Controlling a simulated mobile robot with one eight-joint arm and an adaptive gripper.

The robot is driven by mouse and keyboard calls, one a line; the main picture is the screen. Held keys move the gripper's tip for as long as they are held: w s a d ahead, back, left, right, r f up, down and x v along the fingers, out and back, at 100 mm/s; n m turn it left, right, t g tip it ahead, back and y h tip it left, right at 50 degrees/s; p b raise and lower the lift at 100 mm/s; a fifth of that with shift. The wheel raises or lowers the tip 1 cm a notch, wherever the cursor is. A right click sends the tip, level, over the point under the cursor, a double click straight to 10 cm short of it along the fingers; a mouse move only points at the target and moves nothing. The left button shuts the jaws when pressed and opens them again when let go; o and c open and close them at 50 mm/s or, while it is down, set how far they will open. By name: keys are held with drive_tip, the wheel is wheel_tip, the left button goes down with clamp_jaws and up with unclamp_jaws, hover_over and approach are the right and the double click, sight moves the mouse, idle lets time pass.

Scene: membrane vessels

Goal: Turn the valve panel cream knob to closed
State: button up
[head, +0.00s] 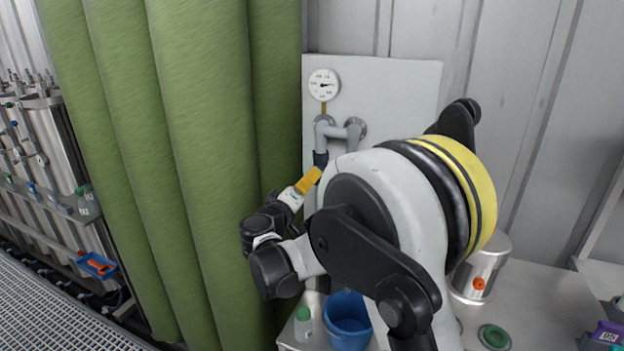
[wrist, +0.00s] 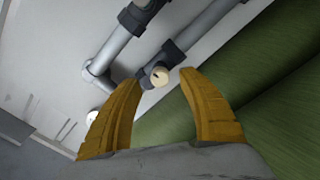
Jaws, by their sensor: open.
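The valve panel (head: 405,95) is a pale upright board with a round gauge and grey pipes on it. The cream knob (wrist: 160,77) shows in the wrist view, on a dark grey valve body in the pipe run. My gripper (wrist: 159,78) is open, with one yellow finger on each side of the knob in the picture. I cannot tell whether the fingertips reach around the knob or stop short of it; no contact is visible. In the head view my gripper (head: 314,174) is at the lower pipe and the knob cannot be made out.
The gauge (head: 324,84) and grey pipe bend (head: 352,129) are just above my gripper. A blue bucket (head: 347,325), a green-capped bottle (head: 303,325) and a metal canister (head: 485,270) stand on the bench below.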

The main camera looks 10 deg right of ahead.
drive_tip(key=v, duration=0.9)
